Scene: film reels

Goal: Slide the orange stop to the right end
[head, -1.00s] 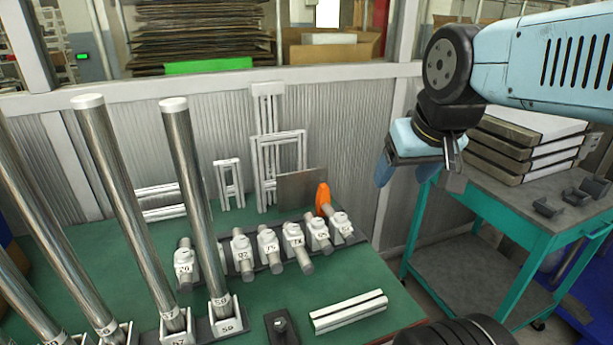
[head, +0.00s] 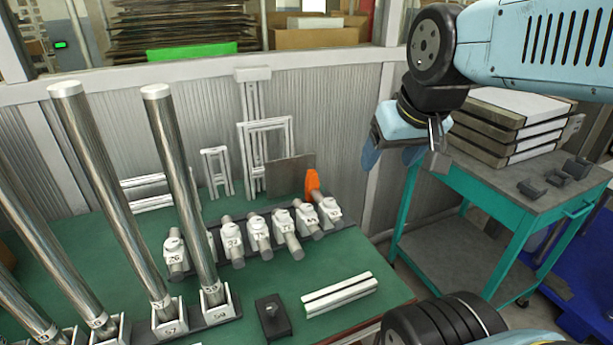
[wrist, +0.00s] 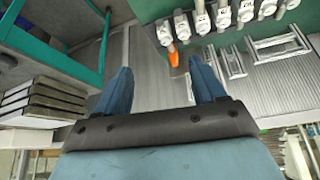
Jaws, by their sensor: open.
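The orange stop (head: 312,184) stands upright at the back of the green table, by the right end of a row of numbered grey clamps (head: 258,232). A grey plate (head: 289,176) stands just left of it. In the wrist view the orange stop (wrist: 173,58) shows beyond the fingers, between them and nearer the right one. My gripper (head: 386,162) hangs in the air to the right of the stop, above the gap between the two tables. Its two blue fingers are apart with nothing between them, and it does not touch the stop.
Tall steel tubes (head: 185,190) stand on the table's left side. A white-and-black bar (head: 340,293) and a black block (head: 272,317) lie at the front. White frames (head: 266,150) lean on the back wall. A teal cart (head: 530,215) with stacked cases (head: 510,125) stands at right.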

